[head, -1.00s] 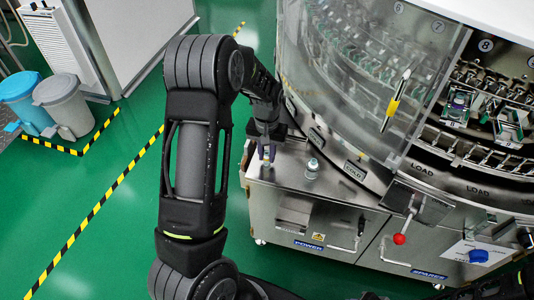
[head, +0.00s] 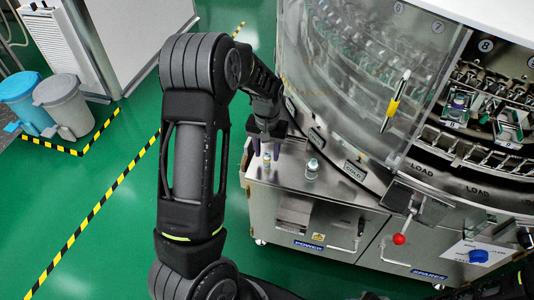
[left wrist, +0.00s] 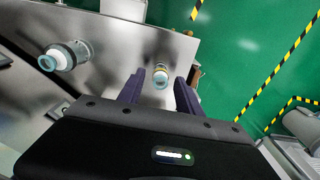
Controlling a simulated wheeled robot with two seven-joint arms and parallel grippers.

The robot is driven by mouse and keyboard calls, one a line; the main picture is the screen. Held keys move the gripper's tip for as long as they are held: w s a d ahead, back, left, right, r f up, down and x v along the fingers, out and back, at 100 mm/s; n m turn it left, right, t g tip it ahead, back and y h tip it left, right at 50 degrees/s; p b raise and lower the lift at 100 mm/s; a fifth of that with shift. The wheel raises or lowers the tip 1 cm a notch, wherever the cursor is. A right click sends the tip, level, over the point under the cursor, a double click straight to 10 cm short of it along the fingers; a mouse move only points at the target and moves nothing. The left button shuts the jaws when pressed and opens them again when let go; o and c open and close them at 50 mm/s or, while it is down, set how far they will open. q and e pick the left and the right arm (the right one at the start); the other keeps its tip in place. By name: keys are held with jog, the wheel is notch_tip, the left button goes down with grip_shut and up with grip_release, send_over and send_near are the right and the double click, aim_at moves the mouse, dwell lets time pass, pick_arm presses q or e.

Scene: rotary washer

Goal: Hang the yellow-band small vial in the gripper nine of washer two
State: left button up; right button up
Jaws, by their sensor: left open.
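The yellow-band small vial (head: 266,162) stands upright on the steel counter at the washer's front left. It also shows in the left wrist view (left wrist: 161,76), between and just beyond the fingertips. My left gripper (head: 267,152) is open above the counter, with its two dark purple fingers spread to either side of the vial and apart from it. Washer two is the large round machine; its clear door panel (head: 365,75) covers the left part. A position marked 8 (head: 486,46) shows at the right, with rows of metal clips (head: 490,80). I cannot make out a nine clearly.
The green floor at left is mostly clear; bins (head: 65,105) stand farther off.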

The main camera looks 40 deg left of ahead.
aim_at(267, 153)
pick_arm(q)
notch_tip(267, 153, up, 11)
jog(key=shift+p, duration=0.3)
jog(key=shift+o, duration=0.6)
jog(key=shift+f, duration=0.2)
